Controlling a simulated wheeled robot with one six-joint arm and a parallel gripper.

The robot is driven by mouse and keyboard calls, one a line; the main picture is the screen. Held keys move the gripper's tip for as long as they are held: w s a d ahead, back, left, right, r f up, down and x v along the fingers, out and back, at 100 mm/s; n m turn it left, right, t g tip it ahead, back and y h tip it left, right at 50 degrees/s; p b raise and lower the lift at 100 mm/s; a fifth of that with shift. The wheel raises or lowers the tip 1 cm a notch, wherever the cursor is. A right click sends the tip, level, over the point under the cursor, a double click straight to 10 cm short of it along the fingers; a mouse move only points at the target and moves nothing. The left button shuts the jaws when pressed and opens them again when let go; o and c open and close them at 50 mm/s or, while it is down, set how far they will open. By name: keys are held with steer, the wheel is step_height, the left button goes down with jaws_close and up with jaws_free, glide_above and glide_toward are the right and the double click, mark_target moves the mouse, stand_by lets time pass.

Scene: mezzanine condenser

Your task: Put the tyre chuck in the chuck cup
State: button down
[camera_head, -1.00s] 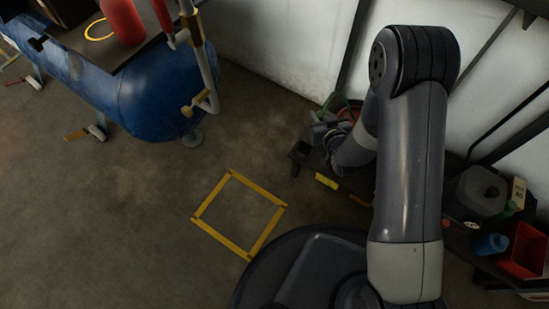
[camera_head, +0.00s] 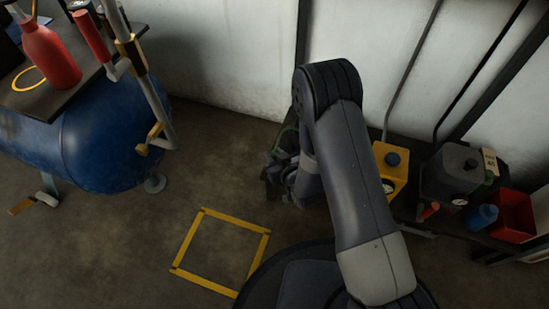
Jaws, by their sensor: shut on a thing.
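My gripper (camera_head: 278,180) is small, dark and partly hidden behind my own arm, low by the wall at the left end of the bench. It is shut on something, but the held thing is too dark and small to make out. I cannot pick out the tyre chuck for certain. A blue cup-like container (camera_head: 482,216) stands on the bench at the right, well away from my gripper; I cannot tell whether it is the chuck cup.
The dark bench (camera_head: 408,207) along the wall carries a yellow box (camera_head: 388,168), a grey canister (camera_head: 450,172), a small red item (camera_head: 430,211) and a red bin (camera_head: 513,215). A blue tank (camera_head: 110,140) stands left. The floor around the yellow square (camera_head: 203,212) is clear.

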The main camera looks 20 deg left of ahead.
steer(key=shift+f, duration=0.1)
steer(key=shift+f, duration=0.1)
steer(key=c, duration=1.1)
jaws_free()
steer(key=shift+s+d+r, duration=0.1)
steer(key=shift+r, duration=0.1)
steer(key=p+v, duration=0.4)
steer(key=v, duration=0.7)
steer(key=shift+s+d, duration=0.25)
steer(key=shift+r, duration=0.1)
